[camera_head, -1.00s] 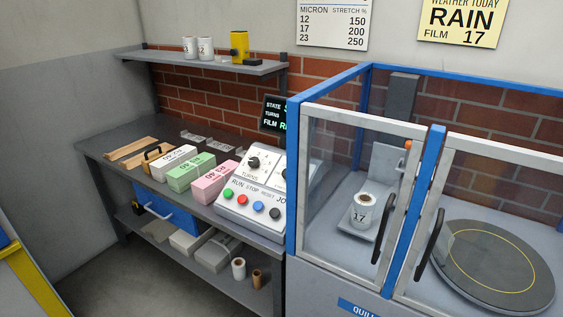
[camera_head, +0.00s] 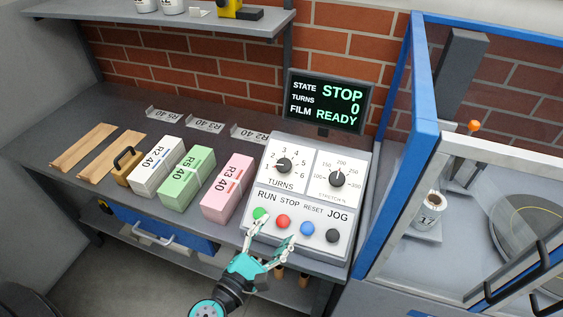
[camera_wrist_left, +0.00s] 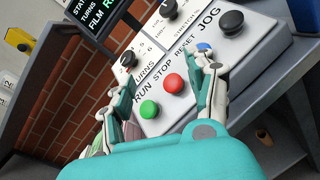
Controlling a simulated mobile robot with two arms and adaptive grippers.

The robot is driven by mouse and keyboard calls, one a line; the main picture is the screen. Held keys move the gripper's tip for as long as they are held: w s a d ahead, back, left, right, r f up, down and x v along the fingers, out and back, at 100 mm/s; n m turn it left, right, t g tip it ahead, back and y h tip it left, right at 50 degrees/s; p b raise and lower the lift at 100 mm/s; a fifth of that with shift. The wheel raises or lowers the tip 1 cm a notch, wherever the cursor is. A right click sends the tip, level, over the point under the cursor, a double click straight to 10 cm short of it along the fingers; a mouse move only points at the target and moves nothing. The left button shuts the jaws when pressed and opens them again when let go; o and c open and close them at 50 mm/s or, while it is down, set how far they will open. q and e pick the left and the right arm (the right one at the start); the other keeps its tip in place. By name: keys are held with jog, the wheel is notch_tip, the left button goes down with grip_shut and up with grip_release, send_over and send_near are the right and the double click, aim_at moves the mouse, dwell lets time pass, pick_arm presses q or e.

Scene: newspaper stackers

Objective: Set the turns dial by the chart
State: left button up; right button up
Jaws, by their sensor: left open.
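The black turns dial (camera_head: 283,166) is on the upper left of the sloped control panel (camera_head: 345,252), above the word TURNS, with numbers around it. It also shows in the left wrist view (camera_wrist_left: 129,59); its exact setting is hard to read. My left gripper (camera_head: 270,240) is open and empty, low over the front of the panel by the buttons, below the dial and apart from it. In the left wrist view its fingers (camera_wrist_left: 163,76) spread either side of the red button. The wall chart is out of view now. My right gripper is not in view.
The stretch dial (camera_head: 337,179) sits right of the turns dial. Green, red, blue and black buttons (camera_head: 283,221) line the panel's lower part. The display (camera_head: 325,102) reads STOP, 0, READY. Paper bundles (camera_head: 228,188) stand left; the blue-framed enclosure (camera_head: 400,185) stands right.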

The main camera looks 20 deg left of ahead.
pick_arm(q)
notch_tip(320, 180, up, 3)
jog(key=a+n+t+y, duration=0.1)
jog(key=a+n+y, duration=0.2)
jog(key=n, duration=0.4)
jog(key=n+p, duration=0.1)
jog(key=p, duration=0.3)
send_near(284, 164)
jog(key=shift+y, duration=0.3)
jog(key=w, duration=0.8)
jog(key=shift+d+p, duration=0.3)
jog(key=shift+p, duration=0.05)
jog(key=shift+w, duration=0.5)
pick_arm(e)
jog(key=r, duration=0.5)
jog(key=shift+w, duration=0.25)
pick_arm(q)
jog(key=shift+c, duration=0.4)
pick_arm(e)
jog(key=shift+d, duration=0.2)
pick_arm(q)
jog(key=c, duration=1)
